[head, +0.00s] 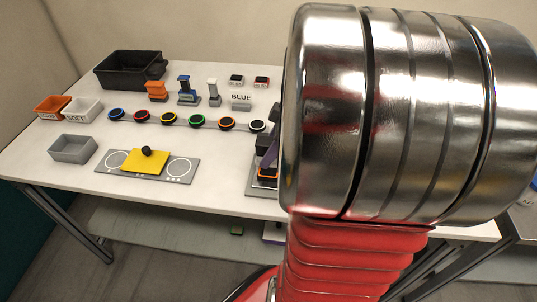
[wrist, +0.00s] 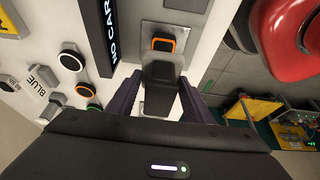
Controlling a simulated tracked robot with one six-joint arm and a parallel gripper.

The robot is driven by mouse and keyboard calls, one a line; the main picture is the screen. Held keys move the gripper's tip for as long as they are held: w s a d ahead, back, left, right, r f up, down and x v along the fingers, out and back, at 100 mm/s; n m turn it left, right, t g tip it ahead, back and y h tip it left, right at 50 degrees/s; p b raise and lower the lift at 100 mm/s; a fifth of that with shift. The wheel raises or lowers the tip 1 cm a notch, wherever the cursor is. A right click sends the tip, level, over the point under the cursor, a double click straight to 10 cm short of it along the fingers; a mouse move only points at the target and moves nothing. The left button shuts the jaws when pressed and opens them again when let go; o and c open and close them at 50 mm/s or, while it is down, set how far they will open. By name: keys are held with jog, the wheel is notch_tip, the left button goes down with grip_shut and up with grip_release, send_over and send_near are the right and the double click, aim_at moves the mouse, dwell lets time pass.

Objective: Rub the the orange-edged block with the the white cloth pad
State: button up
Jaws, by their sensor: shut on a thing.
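The orange-edged block (wrist: 163,45) shows in the wrist view as a black square top with an orange rim on a grey plate, just beyond my fingertips. It also shows in the head view (head: 267,173), partly hidden by my arm. My gripper (wrist: 158,92) is shut on a dark grey piece between its two purple-dark fingers. This looks like the grip of the white cloth pad, but its underside is hidden. The held piece is close to the orange-edged block; I cannot tell whether they touch. In the head view my arm covers most of the gripper.
A row of several coloured round buttons (head: 168,118) runs across the white table (head: 60,190). A yellow block with a black knob (head: 143,162) lies on a grey plate. A black bin (head: 128,70), a grey tray (head: 72,148) and small orange and white boxes stand at the left.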

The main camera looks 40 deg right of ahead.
jog(key=shift+r, duration=1.05)
jog(key=shift+s, duration=0.1)
